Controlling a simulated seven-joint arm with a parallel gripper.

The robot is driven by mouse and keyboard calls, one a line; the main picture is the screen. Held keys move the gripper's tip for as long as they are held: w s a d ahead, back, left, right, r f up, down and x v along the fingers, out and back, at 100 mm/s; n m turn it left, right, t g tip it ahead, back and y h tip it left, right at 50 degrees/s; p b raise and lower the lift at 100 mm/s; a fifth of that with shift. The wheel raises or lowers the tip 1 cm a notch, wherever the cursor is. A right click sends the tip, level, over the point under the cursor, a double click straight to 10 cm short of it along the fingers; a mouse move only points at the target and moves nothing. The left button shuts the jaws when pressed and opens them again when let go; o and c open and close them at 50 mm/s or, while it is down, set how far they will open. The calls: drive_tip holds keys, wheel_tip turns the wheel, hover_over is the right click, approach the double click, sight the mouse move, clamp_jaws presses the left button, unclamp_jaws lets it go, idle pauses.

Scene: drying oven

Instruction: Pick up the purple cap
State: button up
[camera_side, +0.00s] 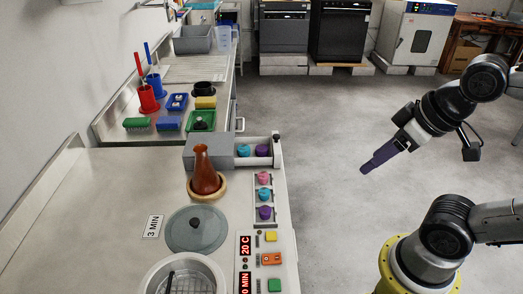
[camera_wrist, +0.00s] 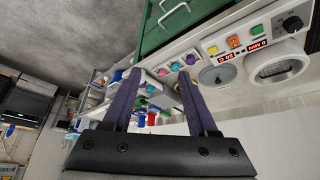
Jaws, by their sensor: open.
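In the side view one purple cap (camera_side: 265,212) sits at the near end of a rack strip, in line with a teal cap (camera_side: 264,194) and a pink cap (camera_side: 264,178). My gripper (camera_side: 366,169) hangs over the floor to the right of the bench, apart from all caps. In the wrist view its two dark purple fingers are spread with nothing between them (camera_wrist: 160,74). The rack's purple cap (camera_wrist: 190,59) shows beyond the fingertips.
A brown flask (camera_side: 205,172) stands on a ring beside the rack. A round lid (camera_side: 196,230), a basin (camera_side: 184,275) and coloured buttons (camera_side: 271,258) are nearer. Trays and red and blue holders stand on the far bench. Open floor lies between bench and arm.

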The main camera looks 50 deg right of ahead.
drive_tip(key=shift+o, duration=0.2)
idle(0.3)
drive_tip(key=o, duration=0.4)
